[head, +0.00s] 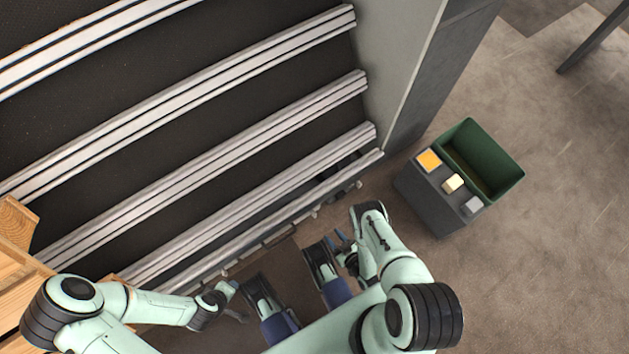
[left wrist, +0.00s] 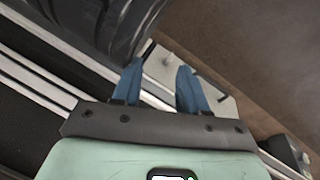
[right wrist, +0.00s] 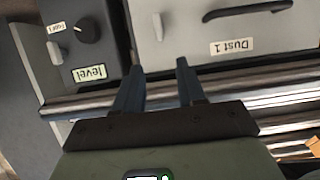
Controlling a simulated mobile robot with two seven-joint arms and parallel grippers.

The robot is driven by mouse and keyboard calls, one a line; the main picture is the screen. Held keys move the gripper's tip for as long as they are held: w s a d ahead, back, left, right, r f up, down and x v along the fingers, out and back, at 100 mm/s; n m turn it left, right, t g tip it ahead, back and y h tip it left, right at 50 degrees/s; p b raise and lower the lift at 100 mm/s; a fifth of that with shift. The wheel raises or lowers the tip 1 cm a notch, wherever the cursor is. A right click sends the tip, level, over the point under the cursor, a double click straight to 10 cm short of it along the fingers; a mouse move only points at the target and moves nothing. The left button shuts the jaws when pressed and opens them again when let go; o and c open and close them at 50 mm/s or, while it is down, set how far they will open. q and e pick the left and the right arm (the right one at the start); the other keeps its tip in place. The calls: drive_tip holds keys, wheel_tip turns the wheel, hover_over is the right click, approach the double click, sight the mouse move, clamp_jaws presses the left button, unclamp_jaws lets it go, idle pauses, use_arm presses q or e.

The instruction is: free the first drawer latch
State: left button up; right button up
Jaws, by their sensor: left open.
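In the right wrist view a pale grey drawer front (right wrist: 200,30) carries an upside-down label "Dust 1" (right wrist: 231,47), a black handle (right wrist: 248,9) and a small light latch tab (right wrist: 157,26) near its left edge. My right gripper (right wrist: 157,76) is open and empty, its blue fingertips apart and just below the latch tab in that picture. It also shows in the head view (head: 345,248). My left gripper (left wrist: 158,68) is open, with a pale panel (left wrist: 218,100) behind its fingers and a small peg (left wrist: 168,60) near the tips. In the head view the drawer fronts are not clearly seen.
A dark panel (right wrist: 85,35) with a knob and a "level" label (right wrist: 89,73) adjoins the drawer. Metal rails (right wrist: 230,85) run beside it. In the head view, a dark stand with a green bin (head: 482,160) is at the right. Wooden crates (head: 20,270) stand at the left.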

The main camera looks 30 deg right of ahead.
sight(314, 215)
use_arm(q)
drive_tip(key=s+a+f+g+b, duration=0.1)
drive_tip(key=s+f+g+b, duration=0.2)
drive_tip(key=s+f, duration=0.3)
drive_tip(key=shift+s+a+f+n+g+b, duration=0.15)
drive_tip(key=shift+s+f+n+g+b, duration=0.2)
drive_tip(key=shift+s+b, duration=1.15)
use_arm(e)
drive_tip(key=d+p+x, duration=0.1)
drive_tip(key=x, duration=1.1)
drive_tip(key=shift+w+a, duration=0.45)
use_arm(q)
drive_tip(key=shift+s, duration=0.55)
use_arm(e)
drive_tip(key=shift+f, duration=0.1)
clamp_jaws()
